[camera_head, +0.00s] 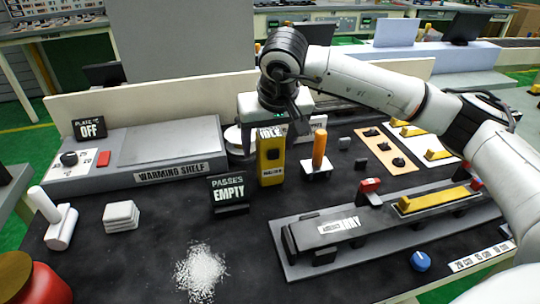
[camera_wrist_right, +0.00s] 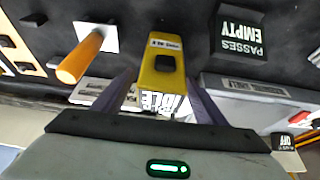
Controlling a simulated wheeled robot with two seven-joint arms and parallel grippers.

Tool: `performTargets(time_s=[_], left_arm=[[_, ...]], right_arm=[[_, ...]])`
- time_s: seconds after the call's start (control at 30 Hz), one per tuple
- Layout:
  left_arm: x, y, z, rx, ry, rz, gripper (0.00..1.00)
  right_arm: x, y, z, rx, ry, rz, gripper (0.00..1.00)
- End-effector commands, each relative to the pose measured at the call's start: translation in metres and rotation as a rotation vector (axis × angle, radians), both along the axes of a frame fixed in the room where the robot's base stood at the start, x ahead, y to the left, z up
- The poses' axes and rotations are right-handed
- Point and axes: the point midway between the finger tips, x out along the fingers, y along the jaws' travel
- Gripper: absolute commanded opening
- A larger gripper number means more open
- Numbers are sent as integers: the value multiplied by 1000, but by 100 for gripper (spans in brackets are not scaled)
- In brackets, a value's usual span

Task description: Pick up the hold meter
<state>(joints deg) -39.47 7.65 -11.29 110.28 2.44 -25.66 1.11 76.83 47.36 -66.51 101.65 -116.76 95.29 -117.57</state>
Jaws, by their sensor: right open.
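The task's hold meter appears to be the upright yellow handheld device (camera_head: 271,165) with a dark button and a sign reading IDLE at its top. It stands on the dark table near the back middle, right of the PASSES EMPTY sign. My right gripper (camera_head: 274,124) is above and behind its top. In the right wrist view the yellow device (camera_wrist_right: 161,82) lies between the two spread fingers of the right gripper (camera_wrist_right: 163,92). I cannot tell whether the fingers touch it. My left gripper is not in view.
An orange-handled tool (camera_head: 319,150) stands close on the right. The PASSES EMPTY sign (camera_head: 229,190) is on the left, with the warming shelf (camera_head: 170,142) behind it. A long grey fixture (camera_head: 400,215) fills the right front. White granules (camera_head: 200,272) lie in front.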

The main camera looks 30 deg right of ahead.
Motion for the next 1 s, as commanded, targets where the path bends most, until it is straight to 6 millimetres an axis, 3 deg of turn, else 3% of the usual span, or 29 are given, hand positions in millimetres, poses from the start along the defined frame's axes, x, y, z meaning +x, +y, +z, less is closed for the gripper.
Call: performTargets(time_s=[0.27,0.5,0.8,1.0], left_arm=[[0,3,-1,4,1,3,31],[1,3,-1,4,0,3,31],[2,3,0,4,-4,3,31],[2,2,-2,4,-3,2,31]], right_arm=[[1,0,-3,1,-1,0,66],[1,0,-3,1,-1,0,26],[2,0,1,1,-3,0,26],[3,0,32,2,-8,-2,26]])
